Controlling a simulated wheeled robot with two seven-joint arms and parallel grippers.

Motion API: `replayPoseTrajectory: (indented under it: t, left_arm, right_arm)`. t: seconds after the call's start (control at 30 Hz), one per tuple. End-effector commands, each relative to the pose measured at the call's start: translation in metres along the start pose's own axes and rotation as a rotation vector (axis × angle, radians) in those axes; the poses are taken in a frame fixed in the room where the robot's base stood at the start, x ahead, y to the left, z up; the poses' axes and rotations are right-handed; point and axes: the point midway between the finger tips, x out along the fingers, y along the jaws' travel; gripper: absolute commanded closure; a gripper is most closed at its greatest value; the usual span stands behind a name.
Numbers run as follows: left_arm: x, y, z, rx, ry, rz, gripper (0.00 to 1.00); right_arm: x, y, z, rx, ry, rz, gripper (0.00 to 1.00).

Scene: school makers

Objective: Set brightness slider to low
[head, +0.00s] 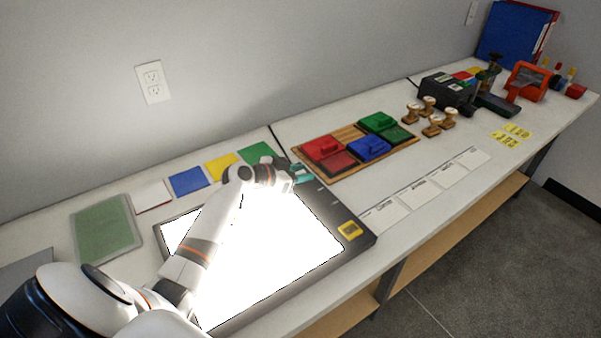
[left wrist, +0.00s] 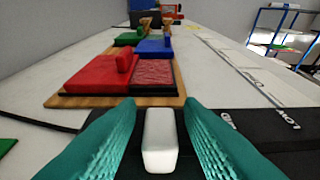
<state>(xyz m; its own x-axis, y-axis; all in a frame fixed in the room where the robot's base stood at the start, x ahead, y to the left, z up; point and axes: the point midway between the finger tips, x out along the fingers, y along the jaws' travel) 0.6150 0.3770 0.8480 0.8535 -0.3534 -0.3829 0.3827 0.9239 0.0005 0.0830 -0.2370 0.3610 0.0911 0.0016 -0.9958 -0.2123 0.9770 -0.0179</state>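A black-framed light box (head: 352,211) lies on the bench with its panel glowing bright white. My left arm reaches across it, and my left gripper (head: 303,174) is at the frame's far edge. In the left wrist view, a white slider knob (left wrist: 160,141) stands between the two teal fingers of my left gripper (left wrist: 160,130). The fingers are open, one on each side of the knob, with a narrow gap visible on both sides. The gripper hides the slider in the head view. My right gripper is not in view.
A wooden tray (head: 297,153) with red, blue and green ink pads lies just beyond the gripper. A yellow label (head: 350,230) is on the box frame. Coloured cards and a green sheet (head: 105,229) lie along the wall side. White cards (head: 384,216) lie towards the front edge.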

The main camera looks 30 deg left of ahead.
Motion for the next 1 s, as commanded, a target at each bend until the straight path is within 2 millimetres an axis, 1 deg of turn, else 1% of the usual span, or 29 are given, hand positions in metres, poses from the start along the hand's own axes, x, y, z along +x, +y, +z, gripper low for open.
replayPoseTrajectory:
  t: [0.03,0.1,0.2,0.37,0.47,0.57,0.67,0.7,0.8,0.9,1.0]
  left_arm:
    - [0.0,0.0,0.0,0.0,0.0,0.0,0.75]
    - [0.0,0.0,0.0,0.0,0.0,0.0,0.86]
    - [0.0,0.0,0.0,0.0,0.0,0.0,1.0]
    - [0.0,0.0,0.0,0.0,0.0,0.0,1.0]
    - [-0.001,-0.005,0.0,0.0,0.002,-0.001,1.0]
    - [-0.001,-0.024,0.001,0.0,0.004,-0.004,1.0]
    - [-0.002,-0.052,0.002,0.001,0.006,-0.005,1.0]
    - [-0.002,-0.064,0.002,-0.001,0.006,-0.007,1.0]
    - [-0.002,-0.09,0.002,-0.001,0.006,-0.005,1.0]
    - [-0.002,-0.11,0.001,-0.001,0.006,-0.004,1.0]
    - [-0.001,-0.121,0.0,-0.001,0.004,-0.002,1.0]
  right_arm:
    - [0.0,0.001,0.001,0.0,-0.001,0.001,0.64]
    - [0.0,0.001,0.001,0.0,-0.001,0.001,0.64]
    - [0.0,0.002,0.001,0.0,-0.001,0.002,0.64]
    - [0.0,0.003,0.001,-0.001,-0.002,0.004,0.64]
    - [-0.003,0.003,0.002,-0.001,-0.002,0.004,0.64]
    - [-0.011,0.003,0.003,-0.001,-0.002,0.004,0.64]
    - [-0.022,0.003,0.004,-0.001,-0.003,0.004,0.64]
    - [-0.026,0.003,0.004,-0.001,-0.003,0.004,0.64]
    - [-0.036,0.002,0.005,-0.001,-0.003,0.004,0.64]
    - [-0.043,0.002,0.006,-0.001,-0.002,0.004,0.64]
    - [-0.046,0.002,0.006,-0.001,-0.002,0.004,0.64]
